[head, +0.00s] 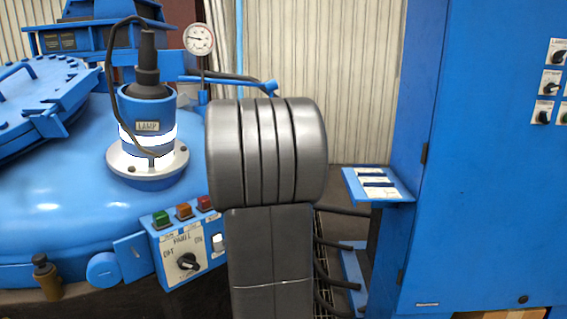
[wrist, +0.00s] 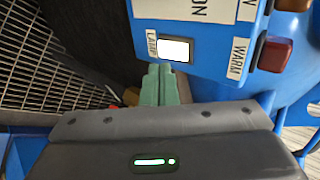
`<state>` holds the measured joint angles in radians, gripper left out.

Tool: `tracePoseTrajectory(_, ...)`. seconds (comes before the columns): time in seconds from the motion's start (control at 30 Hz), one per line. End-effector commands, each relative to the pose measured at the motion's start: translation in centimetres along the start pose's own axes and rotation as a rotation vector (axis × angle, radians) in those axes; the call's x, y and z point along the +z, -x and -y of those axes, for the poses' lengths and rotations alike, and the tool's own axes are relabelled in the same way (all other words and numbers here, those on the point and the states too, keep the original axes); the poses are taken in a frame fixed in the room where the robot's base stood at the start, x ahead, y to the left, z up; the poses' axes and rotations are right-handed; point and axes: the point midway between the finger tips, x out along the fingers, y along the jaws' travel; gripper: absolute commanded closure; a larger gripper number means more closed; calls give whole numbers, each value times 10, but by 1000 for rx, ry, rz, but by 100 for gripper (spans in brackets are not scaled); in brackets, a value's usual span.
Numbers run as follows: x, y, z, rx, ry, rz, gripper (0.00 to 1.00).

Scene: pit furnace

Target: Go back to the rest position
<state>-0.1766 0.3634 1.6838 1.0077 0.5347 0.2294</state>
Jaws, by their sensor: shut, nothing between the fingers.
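My gripper (wrist: 160,85) shows in the wrist view as two green fingers pressed together with nothing between them. Its tips are just below the white lamp switch (wrist: 175,49) on the blue control panel; I cannot tell whether they touch it. In the head view my gripper is hidden behind my own grey arm link. The panel (head: 160,272) there shows a black knob (head: 188,262), a green button (head: 161,218), an orange button (head: 184,211) and a red button (head: 205,203). The white switch (head: 218,243) sits right of the knob, close to my arm.
A pressure gauge (head: 199,39) stands behind. A small blue shelf (head: 398,187) juts from the tall blue cabinet (head: 490,190) at right. Dark hoses (head: 335,283) lie low between arm and cabinet.

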Motion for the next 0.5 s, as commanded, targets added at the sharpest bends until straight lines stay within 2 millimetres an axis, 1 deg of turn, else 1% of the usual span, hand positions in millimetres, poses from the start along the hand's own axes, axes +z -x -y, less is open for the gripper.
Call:
tracePoseTrajectory(0.03,0,-2,-7,-9,-1,-1,100)
tracePoseTrajectory(0.1,1,-2,-11,-18,1,-1,100)
tracePoseTrajectory(0.2,1,15,-11,-20,0,-4,100)
tracePoseTrajectory(0.3,1,25,-11,-20,2,-1,100)
tracePoseTrajectory(0.5,1,34,-12,-18,1,-1,100)
